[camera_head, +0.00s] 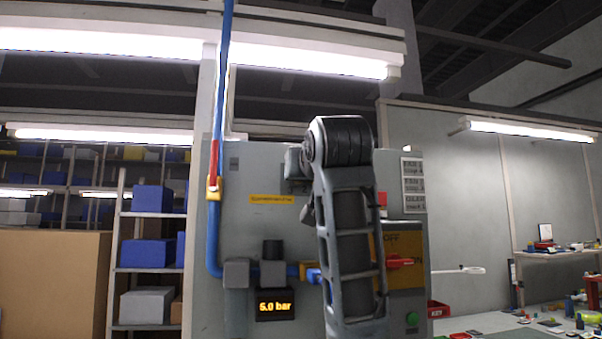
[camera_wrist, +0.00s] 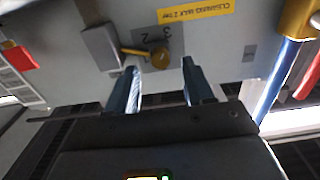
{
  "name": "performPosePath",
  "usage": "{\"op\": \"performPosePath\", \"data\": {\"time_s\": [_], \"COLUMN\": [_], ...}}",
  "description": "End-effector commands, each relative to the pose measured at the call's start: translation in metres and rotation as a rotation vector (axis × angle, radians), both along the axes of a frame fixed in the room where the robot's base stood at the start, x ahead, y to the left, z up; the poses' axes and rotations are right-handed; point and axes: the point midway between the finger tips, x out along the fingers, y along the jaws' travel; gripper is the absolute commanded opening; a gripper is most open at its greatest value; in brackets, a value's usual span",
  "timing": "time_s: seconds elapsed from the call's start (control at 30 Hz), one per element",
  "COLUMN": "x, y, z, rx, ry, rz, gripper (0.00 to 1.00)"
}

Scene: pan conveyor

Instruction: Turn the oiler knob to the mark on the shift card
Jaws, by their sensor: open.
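The oiler knob (camera_wrist: 160,58) looks like the small brass knob in the wrist view, with a brass arm reaching left toward a grey block (camera_wrist: 101,46). Behind it is a grey plate (camera_wrist: 176,36) with the digits 3 and 2 readable; other marks are hidden or unclear. My gripper (camera_wrist: 160,66) is open, its two fingers either side of the knob; I cannot tell whether they touch it. In the head view my arm hides the gripper and the knob. The shift card is likely among the white cards (camera_head: 413,186); the lowest seems to read OILER, mark, its digit unclear.
A yellow label (camera_wrist: 195,11) sits beside the plate. A blue pipe (camera_head: 213,235) with a yellow-and-red valve (camera_head: 214,187) runs down the panel's left side. A 5.0 bar display (camera_head: 276,306) is low on the panel. A red handle (camera_head: 398,262) stands right of my arm.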

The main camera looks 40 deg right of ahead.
Motion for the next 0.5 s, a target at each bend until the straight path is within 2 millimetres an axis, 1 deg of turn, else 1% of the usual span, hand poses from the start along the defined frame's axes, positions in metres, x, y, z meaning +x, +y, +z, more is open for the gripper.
{"op": "performPosePath", "data": {"time_s": [0.1, 0.2, 0.33, 0.5], "x": [0.014, 0.022, 0.027, 0.028], "y": [-0.01, -0.015, -0.019, -0.019], "z": [0.001, 0.001, 0.0, -0.001], "rx": [0.0, 0.001, 0.0, 0.0], "ry": [0.004, 0.002, 0.0, 0.0], "rz": [-0.001, -0.001, 0.0, 0.0], "gripper": [0.52, 0.52, 0.52, 0.52]}}
